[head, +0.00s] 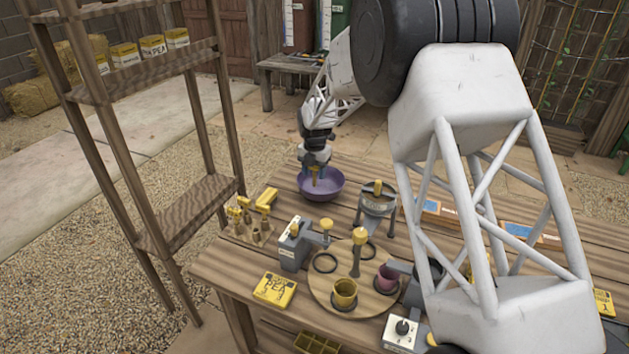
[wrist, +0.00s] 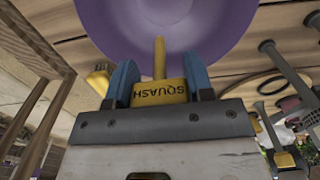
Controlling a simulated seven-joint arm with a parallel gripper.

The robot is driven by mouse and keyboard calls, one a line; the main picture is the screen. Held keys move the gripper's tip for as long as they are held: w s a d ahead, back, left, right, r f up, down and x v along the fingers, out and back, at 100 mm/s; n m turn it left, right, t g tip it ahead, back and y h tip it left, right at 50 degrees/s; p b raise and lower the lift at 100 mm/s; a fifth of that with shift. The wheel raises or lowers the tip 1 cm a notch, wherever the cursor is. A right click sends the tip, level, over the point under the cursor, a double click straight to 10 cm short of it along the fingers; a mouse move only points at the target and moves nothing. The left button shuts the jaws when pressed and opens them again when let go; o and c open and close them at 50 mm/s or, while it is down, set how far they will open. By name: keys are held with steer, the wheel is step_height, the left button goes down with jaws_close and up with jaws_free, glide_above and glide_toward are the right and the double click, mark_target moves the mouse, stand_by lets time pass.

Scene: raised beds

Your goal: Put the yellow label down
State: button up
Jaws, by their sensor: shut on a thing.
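In the head view my gripper (head: 316,168) is at the far part of the wooden table, over the purple bowl (head: 334,191). A bit of yellow shows at the fingertips, in front of the bowl's inside. The purple bowl also fills the top of the wrist view (wrist: 225,22). I cannot tell whether the stake touches the bowl.
Left of the bowl stand yellow-handled tools in a wooden block (head: 252,232). A grey pot on legs (head: 377,203) stands close on the right. A round board (head: 322,290) holds a yellow cup (head: 345,292) and a pink cup (head: 388,277). A wooden shelf (head: 190,212) rises at left.

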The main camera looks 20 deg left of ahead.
mark_target(315, 180)
steer(key=shift+f, duration=0.15)
steer(key=shift+f, duration=1.75)
steer(key=shift+f, duration=0.1)
steer(key=o, duration=0.9)
step_height(315, 180, up, 12)
steer(key=shift+r, duration=0.1)
